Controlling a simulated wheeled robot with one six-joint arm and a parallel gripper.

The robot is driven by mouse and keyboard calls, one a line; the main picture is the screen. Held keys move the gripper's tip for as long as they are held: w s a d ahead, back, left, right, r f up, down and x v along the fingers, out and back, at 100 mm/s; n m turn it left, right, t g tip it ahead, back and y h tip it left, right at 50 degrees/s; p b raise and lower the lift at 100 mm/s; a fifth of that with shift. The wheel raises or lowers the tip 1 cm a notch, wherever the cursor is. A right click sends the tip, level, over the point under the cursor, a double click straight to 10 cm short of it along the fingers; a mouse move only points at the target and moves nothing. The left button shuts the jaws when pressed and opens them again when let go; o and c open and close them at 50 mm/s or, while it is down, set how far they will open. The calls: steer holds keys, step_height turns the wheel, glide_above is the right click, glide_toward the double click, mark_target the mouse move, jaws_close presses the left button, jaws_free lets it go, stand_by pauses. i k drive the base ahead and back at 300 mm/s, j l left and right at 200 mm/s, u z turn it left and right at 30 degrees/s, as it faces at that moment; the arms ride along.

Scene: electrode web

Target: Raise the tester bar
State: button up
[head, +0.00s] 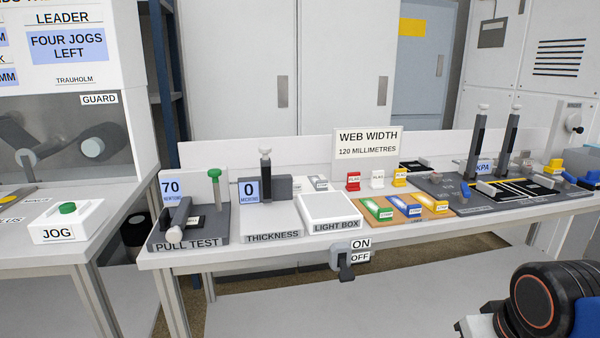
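The pull test unit (216,226) is a dark grey block at the left end of the long bench. A display (171,188) behind the bar reads 70, with small print that looks like newtons. I cannot tell for sure which part is the tester bar. Nothing is touching the unit. A black and blue part of my arm shows at the lower right, far from the unit; my gripper's fingers do not show.
The thickness gauge (272,226), reading 0, and the light box (333,208) stand right of the unit. Coloured trays and tall-handled fixtures stand further right. An ON/OFF switch (345,262) hangs on the bench front. The JOG button box (67,222) is on the left table.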

mark_target(174, 234)
steer(key=l+u, duration=0.1)
steer(key=u, duration=1.15)
